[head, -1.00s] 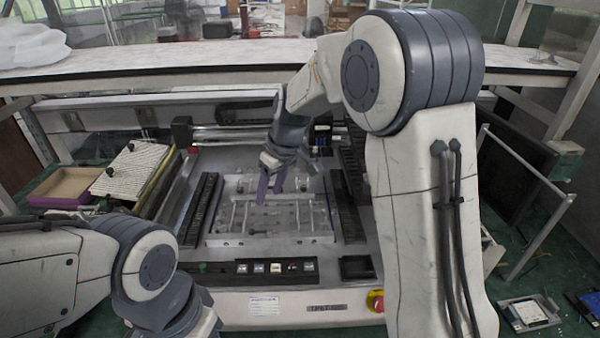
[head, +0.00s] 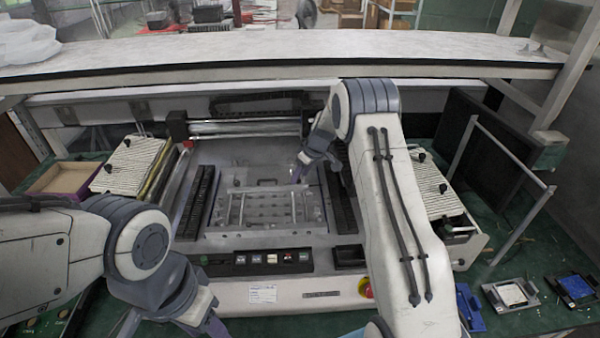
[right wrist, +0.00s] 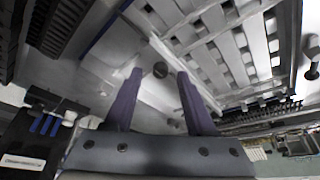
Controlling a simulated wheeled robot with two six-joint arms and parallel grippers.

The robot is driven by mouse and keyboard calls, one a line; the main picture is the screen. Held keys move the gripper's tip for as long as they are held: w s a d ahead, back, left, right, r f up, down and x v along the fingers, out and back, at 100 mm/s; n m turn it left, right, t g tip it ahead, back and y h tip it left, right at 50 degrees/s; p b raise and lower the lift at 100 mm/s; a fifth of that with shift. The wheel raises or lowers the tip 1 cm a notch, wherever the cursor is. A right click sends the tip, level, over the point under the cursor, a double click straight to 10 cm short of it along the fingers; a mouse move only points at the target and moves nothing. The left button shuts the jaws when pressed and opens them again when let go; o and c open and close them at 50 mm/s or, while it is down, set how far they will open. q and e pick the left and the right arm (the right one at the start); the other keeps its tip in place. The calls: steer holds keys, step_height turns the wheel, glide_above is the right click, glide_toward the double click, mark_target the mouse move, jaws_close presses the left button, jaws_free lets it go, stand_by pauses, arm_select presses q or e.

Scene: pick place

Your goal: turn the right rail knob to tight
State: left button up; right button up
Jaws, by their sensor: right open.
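A dark round knob (right wrist: 160,69) shows in the right wrist view, just beyond and between my fingertips. I cannot tell for sure that it is the right rail knob. My right gripper (right wrist: 160,88) is open, with its two purple fingers apart and nothing between them. In the head view my right gripper (head: 317,168) is over the right part of the machine bed, near the slotted metal frame (head: 243,226). The knob is too small to make out there. My left gripper (head: 205,318) is low at the bottom left, partly cut off, away from the frame.
Black ribbed rails stand left (head: 195,203) and right of the frame. A row of buttons (head: 272,258) and a red emergency stop (head: 366,287) are on the front. Ribbed trays stand left (head: 126,165) and right (head: 430,190). A white shelf (head: 270,50) spans the back.

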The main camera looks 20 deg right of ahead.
steer(key=shift+w+a+f, duration=0.15)
steer(key=shift+f, duration=0.3)
steer(key=shift+c, duration=0.3)
jaws_close()
